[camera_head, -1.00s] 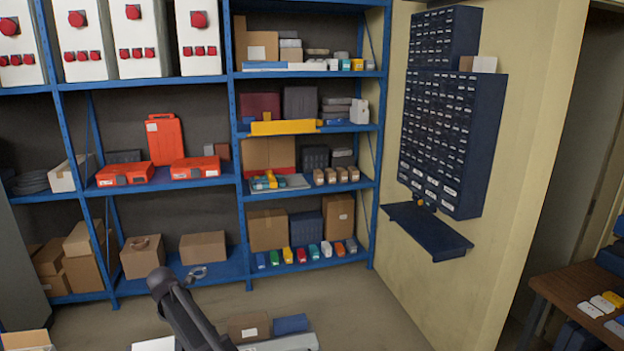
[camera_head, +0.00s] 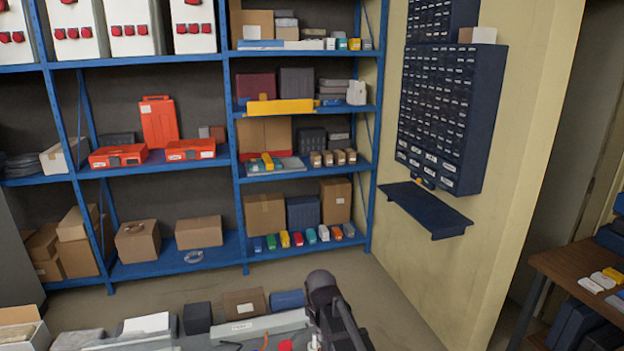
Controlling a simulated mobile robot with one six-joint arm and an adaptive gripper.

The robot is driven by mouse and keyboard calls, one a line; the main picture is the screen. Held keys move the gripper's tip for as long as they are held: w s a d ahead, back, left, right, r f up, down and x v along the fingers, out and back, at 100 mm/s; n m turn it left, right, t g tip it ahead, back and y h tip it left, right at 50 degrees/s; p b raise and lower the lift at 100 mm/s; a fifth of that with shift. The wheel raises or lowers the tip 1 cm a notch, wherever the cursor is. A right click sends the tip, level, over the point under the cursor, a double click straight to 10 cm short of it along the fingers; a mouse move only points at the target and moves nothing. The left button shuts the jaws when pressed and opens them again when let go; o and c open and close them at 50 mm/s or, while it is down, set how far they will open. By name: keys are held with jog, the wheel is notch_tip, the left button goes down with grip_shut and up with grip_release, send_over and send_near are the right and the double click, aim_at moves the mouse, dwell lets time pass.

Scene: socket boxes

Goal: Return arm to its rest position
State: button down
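My arm (camera_head: 328,305) shows at the bottom of the head view, right of the middle, as a dark link and joint in front of a grey surface. My gripper is not in view, so whether it is open, shut or holding something does not show. No other arm parts are clear.
Blue shelving (camera_head: 232,165) with boxes and orange cases stands ahead. A dark drawer cabinet (camera_head: 440,115) with a small shelf (camera_head: 427,211) hangs on the right wall. A wooden table (camera_head: 575,268) stands at right. Cartons and a grey surface (camera_head: 270,322) lie close in front. Some floor (camera_head: 375,295) is clear.

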jog(key=s+d+f+m+b, duration=0.3)
jog(key=s+d+f+m, duration=0.1)
jog(key=s+d+m, duration=0.7)
jog(key=d, duration=0.3)
jog(key=shift+d+f+g+b, duration=0.2)
jog(key=shift+d+g+b, duration=0.1)
jog(key=shift+g+b, duration=0.1)
